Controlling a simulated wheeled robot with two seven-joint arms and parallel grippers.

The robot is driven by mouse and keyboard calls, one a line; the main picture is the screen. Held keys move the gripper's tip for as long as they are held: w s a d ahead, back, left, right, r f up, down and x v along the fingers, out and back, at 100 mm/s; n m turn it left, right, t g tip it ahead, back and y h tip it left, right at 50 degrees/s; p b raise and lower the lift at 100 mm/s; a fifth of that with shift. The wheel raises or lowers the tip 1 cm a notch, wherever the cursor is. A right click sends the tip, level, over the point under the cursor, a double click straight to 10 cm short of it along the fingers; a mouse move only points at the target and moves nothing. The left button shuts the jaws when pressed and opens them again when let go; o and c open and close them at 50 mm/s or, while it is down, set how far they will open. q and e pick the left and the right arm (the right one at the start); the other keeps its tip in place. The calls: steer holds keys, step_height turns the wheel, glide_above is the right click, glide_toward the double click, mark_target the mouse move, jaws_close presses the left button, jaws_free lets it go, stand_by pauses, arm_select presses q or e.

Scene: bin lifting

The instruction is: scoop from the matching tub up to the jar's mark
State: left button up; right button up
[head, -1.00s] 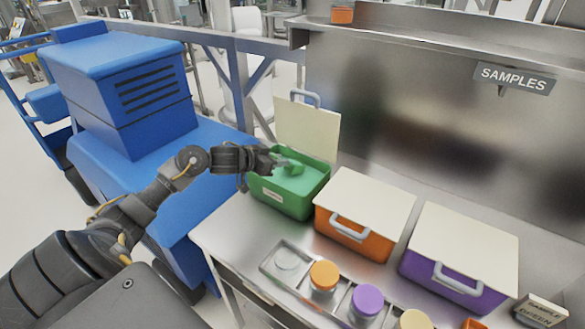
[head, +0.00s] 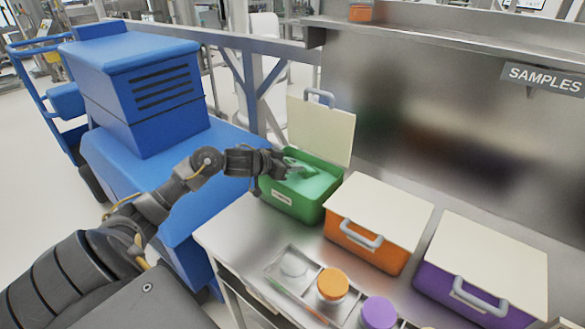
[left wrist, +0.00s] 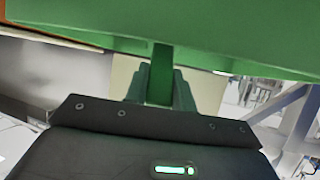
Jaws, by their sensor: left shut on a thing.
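The green tub (head: 292,204) stands open at the table's left end, its cream lid (head: 320,130) tipped up behind it. Pale green material (head: 316,186) lies inside. My left gripper (head: 284,165) is over the tub's left side, shut on a green scoop (head: 300,169). In the left wrist view the fingers (left wrist: 160,92) close around its green handle (left wrist: 162,72), below a broad green surface. I cannot tell how much the scoop holds. A rack (head: 276,272) in front holds a colourless jar (head: 294,264), an orange-lidded jar (head: 333,284) and a purple-lidded jar (head: 379,313). My right gripper is out of view.
A closed orange tub (head: 362,247) and a closed purple tub (head: 440,289) stand to the right of the green one. A blue machine (head: 140,90) stands left of the table. A steel back wall with a SAMPLES sign (head: 545,78) rises behind.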

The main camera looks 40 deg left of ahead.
arm_select(q)
steer(key=shift+s+r, duration=0.1)
steer(key=shift+r, duration=0.8)
steer(key=shift+r+p, duration=2.45)
steer(key=shift+r, duration=1.55)
steer(key=shift+s+f+b, duration=0.1)
steer(key=shift+f+b, duration=0.25)
steer(key=shift+b, duration=0.5)
steer(key=t+b, duration=0.1)
steer(key=b, duration=0.2)
steer(key=t+b, duration=0.2)
steer(key=b, duration=0.2)
steer(key=shift+s+a+f+h, duration=0.15)
steer(key=shift+s+f+h, duration=0.05)
steer(key=shift+s+h, duration=0.2)
steer(key=t+b, duration=0.1)
steer(key=b, duration=0.2)
steer(key=shift+s, duration=0.2)
steer(key=shift+s+a+r+t+h+b, duration=0.1)
steer(key=shift+t+h+b, duration=0.2)
steer(key=shift+t+b, duration=0.3)
